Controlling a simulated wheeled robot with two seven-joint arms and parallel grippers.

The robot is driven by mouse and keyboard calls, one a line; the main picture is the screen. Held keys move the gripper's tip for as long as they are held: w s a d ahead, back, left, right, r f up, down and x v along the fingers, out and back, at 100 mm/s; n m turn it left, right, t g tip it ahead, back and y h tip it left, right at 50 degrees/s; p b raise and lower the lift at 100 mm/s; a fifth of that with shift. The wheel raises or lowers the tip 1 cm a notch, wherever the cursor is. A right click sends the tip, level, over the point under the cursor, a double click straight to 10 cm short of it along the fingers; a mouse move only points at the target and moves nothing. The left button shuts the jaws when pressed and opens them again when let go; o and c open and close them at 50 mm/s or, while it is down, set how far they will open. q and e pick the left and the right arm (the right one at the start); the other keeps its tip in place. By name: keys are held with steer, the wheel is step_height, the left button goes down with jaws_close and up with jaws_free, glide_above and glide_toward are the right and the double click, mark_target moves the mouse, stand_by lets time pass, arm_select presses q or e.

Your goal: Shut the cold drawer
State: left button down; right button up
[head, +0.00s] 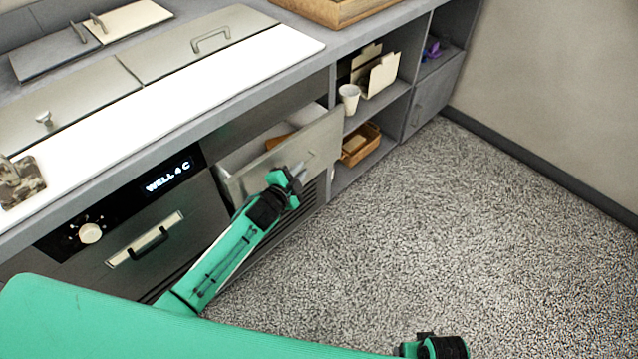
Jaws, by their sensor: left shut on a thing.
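The cold drawer (318,143) is pulled out from the counter unit in the head view. Its pale metal front stands apart from the cabinet, and part of its inside shows behind the front, with a brownish item (279,142) in it. My left gripper (297,176) is at the outer face of the drawer front, shut on the drawer's handle, which the gripper mostly hides. My right gripper is not in view.
A dark panel with a lit display (168,176) and knob (90,233) is left of the drawer. Open shelves to the right hold a white cup (349,98) and a wicker basket (358,150). The carpeted floor (430,220) in front is clear.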

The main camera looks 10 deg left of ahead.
mark_target(255, 186)
arm_select(q)
steer(key=w+a, duration=0.1)
steer(key=a, duration=0.1)
steer(key=w+a, duration=0.1)
steer(key=a, duration=0.1)
steer(key=w+a, duration=0.2)
steer(key=shift+w, duration=0.1)
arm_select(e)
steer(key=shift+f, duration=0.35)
arm_select(q)
steer(key=c, duration=1.4)
jaws_free()
steer(key=shift+d, duration=0.1)
steer(key=shift+c, duration=0.2)
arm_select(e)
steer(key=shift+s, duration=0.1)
arm_select(q)
steer(key=shift+s, duration=0.55)
steer(key=v, duration=0.6)
steer(key=p+v, duration=0.1)
steer(key=v, duration=0.5)
steer(key=shift+s+a+r, duration=0.2)
steer(key=shift+s+a, duration=0.1)
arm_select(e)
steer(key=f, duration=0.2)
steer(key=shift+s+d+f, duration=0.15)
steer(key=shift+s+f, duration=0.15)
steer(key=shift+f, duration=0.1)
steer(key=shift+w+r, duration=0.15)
